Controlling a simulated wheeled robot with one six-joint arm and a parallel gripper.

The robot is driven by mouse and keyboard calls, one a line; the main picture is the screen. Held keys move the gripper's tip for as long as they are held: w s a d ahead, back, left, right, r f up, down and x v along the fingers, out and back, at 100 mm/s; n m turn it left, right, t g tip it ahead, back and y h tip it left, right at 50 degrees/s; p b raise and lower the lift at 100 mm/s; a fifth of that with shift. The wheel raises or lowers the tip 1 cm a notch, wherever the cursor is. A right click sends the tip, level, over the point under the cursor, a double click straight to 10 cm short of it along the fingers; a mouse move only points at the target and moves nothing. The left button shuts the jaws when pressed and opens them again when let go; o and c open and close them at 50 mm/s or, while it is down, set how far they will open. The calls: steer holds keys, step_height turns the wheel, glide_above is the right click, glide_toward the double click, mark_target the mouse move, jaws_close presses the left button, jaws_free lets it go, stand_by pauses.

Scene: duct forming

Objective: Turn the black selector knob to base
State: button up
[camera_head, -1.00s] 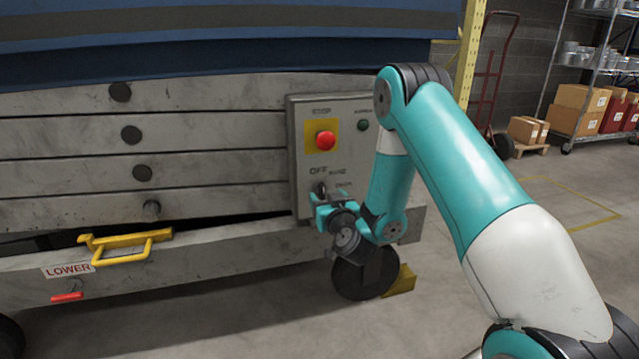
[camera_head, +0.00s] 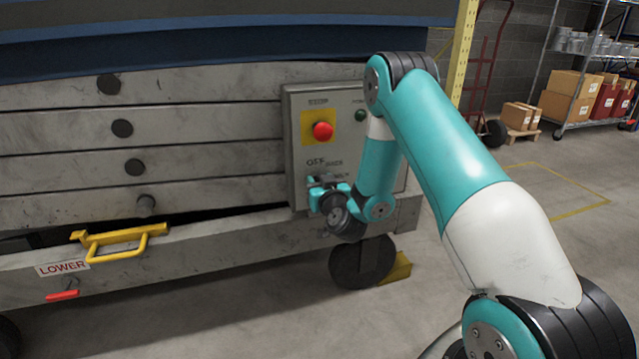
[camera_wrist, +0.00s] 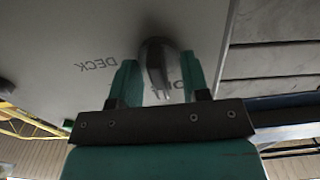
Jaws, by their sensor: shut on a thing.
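The black selector knob (camera_wrist: 155,62) stands between the two teal fingers of my gripper (camera_wrist: 158,70) in the wrist view. The gripper is shut on it. The DECK label (camera_wrist: 97,62) is to the knob's left there, upside down, and another label is partly hidden by the right finger. In the head view my gripper (camera_head: 328,191) is at the lower left of the grey control panel (camera_head: 292,140), below the word OFF, and mostly hides the knob. I cannot tell which label the knob points at.
A red button (camera_head: 322,131) on a yellow plate sits above the knob, with a small green button (camera_head: 360,115) to its right. A yellow handle (camera_head: 115,243) projects at left. A black wheel (camera_head: 360,262) is below the panel. Open floor lies at right.

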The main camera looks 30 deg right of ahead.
steer(key=shift+m, duration=0.4)
steer(key=m, duration=0.3)
steer(key=shift+d+f+b, duration=0.1)
steer(key=shift+d+b, duration=0.05)
steer(key=shift+b, duration=0.15)
steer(key=shift+s+d+f+m+b, duration=0.1)
steer(key=shift+m+b, duration=0.3)
steer(key=shift+m, duration=2.1)
steer(key=o, duration=0.9)
steer(key=shift+c, duration=0.2)
